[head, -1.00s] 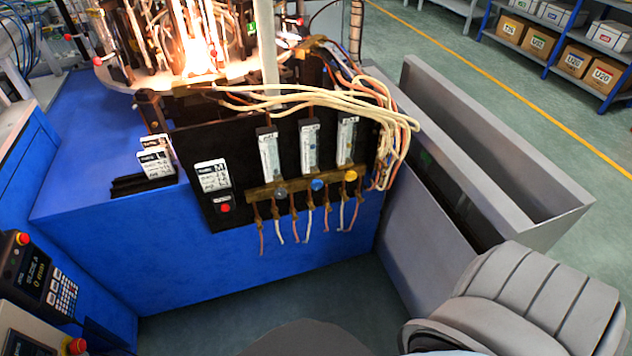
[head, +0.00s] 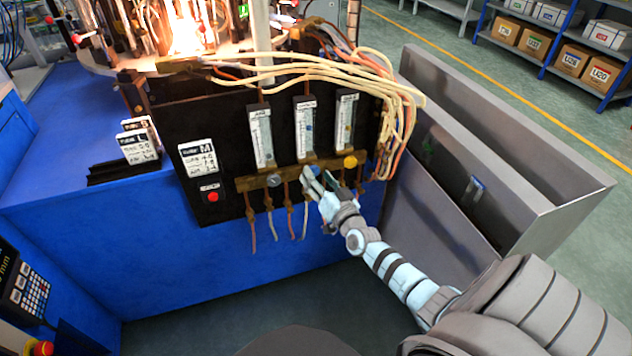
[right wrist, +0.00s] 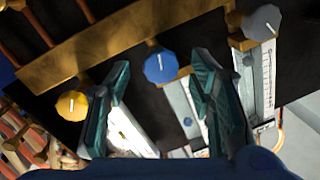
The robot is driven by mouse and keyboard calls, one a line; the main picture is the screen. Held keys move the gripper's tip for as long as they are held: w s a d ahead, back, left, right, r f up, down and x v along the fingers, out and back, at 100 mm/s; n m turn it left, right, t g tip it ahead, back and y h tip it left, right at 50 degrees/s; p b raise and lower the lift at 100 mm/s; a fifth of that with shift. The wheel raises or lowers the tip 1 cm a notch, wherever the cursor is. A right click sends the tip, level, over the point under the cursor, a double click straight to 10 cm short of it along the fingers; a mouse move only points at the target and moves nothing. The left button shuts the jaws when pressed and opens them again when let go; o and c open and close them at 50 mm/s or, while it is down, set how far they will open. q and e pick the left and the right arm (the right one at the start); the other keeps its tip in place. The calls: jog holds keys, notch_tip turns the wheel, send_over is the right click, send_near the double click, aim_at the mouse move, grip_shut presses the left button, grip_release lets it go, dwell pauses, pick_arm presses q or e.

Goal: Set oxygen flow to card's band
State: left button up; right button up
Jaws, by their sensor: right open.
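A black panel (head: 222,138) carries three upright flowmeter tubes, left (head: 261,138), middle (head: 305,128) and right (head: 345,120). Below them, a brass bar holds a grey knob (head: 274,180), a blue knob (right wrist: 161,67) and a yellow knob (head: 350,161). A white card marked M (head: 198,158) is on the panel's left; its small figures are hard to read. My right gripper (head: 318,181) is open at the blue knob, which it partly hides in the head view. In the right wrist view, the blue knob lies between the open fingertips. My left gripper is out of view.
A red button (head: 211,194) is below the M card. More cards (head: 139,146) stand in a black holder at left. Pale hoses (head: 345,80) hang beside the panel. A flame (head: 187,35) burns above. A grey metal bin (head: 480,170) stands at right.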

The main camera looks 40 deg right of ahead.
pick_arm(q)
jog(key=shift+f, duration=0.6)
pick_arm(e)
jog(key=shift+x, duration=0.95)
jog(key=c, duration=1.2)
jog(key=shift+o, duration=0.2)
jog(key=shift+r+n+p, duration=0.25)
jog(key=shift+n+p, duration=0.25)
jog(key=shift+n, duration=0.3)
jog(key=shift+f, duration=0.2)
jog(key=o, duration=1.2)
jog(key=shift+c, duration=0.2)
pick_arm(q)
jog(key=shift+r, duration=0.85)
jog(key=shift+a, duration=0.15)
